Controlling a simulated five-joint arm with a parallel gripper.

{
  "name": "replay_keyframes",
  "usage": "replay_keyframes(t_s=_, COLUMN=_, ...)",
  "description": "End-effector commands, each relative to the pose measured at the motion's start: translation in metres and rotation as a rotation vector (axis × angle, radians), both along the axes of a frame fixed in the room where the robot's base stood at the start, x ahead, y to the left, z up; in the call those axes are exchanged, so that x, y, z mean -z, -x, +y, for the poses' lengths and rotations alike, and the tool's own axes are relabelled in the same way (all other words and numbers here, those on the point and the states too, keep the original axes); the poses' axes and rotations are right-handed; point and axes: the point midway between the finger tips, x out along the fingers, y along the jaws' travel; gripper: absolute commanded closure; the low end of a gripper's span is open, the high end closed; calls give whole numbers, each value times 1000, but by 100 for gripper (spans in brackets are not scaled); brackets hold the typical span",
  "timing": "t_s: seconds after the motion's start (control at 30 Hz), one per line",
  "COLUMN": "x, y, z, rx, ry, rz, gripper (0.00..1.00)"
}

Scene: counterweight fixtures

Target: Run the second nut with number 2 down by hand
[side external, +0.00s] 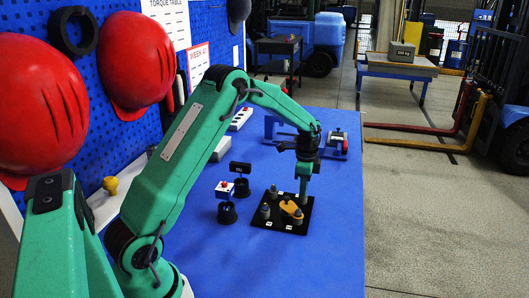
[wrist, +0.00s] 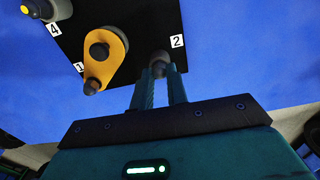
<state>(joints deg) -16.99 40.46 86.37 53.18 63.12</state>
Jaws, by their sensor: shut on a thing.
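A black plate (side external: 257,219) lies on the blue table with several grey posts and a yellow arm-shaped piece (side external: 289,206) on it. In the wrist view the plate (wrist: 125,20) bears white labels 1, 2 and 4, and the yellow piece (wrist: 104,56) sits by label 1. My gripper (side external: 303,199) points down at the plate's far right part. In the wrist view its fingers (wrist: 160,80) are shut on a grey nut (wrist: 159,58) next to label 2 (wrist: 177,41). The fingers hide part of the nut, and its thread cannot be made out.
A blue frame (side external: 271,126) and a small device (side external: 338,141) are farther back. The table is clear right of the plate.

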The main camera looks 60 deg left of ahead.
Motion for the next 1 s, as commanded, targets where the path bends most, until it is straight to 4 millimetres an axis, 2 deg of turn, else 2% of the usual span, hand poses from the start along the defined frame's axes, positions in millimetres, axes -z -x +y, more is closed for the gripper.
replay_keyframes(t_s=0.2, x=-1, y=0, z=0, rx=-1, ry=-1, rz=-1, gripper=100)
replay_keyframes(t_s=0.23, x=-1, y=0, z=0, rx=-2, ry=-1, rz=-1, gripper=81)
replay_keyframes(t_s=0.33, x=-1, y=0, z=0, rx=-2, ry=-1, rz=-1, gripper=63)
replay_keyframes(t_s=0.73, x=-3, y=0, z=0, rx=-2, ry=0, rz=-1, gripper=63)
replay_keyframes(t_s=1.0, x=-28, y=-1, z=0, rx=-2, ry=-1, rz=-3, gripper=63)
